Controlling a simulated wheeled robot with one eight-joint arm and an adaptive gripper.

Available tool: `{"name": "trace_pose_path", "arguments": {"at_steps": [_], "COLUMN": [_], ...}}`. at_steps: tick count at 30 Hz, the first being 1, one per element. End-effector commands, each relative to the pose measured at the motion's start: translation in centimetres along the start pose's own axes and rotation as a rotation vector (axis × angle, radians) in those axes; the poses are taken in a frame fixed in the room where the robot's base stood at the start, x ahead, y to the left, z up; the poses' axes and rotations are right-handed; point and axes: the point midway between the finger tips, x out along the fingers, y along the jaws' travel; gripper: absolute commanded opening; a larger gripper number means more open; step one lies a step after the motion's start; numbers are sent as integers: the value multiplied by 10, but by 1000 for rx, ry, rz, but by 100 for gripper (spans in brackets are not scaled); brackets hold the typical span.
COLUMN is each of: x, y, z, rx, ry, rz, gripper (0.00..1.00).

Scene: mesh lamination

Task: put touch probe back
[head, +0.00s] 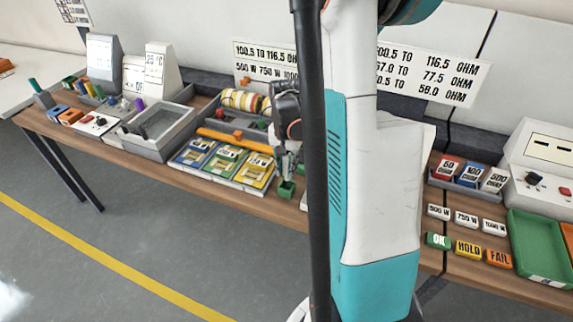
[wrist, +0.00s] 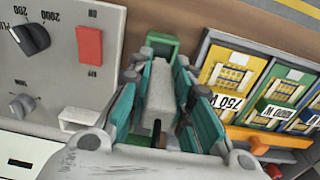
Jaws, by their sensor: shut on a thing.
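My gripper (head: 285,160) is over the front of the bench in the head view, just left of my arm. In the wrist view my gripper (wrist: 152,80) has its teal fingers closed on both sides of a grey block-shaped body, which I take for the touch probe (wrist: 160,90). A small green holder (head: 286,189) sits on the bench edge right below the gripper. It also shows in the wrist view (wrist: 162,44), beyond the fingertips. The probe's tip is hidden, so I cannot tell whether it is inside the holder.
Blue, green and yellow framed trays (head: 228,161) lie left of the gripper. In the wrist view a grey instrument panel (wrist: 50,70) with a knob and a red switch (wrist: 89,45) stands close on the left. Green, yellow and orange label blocks (head: 468,249) are at right.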

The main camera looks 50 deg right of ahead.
Motion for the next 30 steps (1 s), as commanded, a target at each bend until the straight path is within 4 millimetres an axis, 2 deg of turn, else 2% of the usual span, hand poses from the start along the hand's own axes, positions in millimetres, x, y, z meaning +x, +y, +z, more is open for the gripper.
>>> {"name": "trace_pose_path", "arguments": {"at_steps": [18,30], "x": [47,52], "y": [-1,-1], "z": [0,0], "rx": [-1,-1], "ry": [0,0], "rz": [0,0], "gripper": [3,3]}}
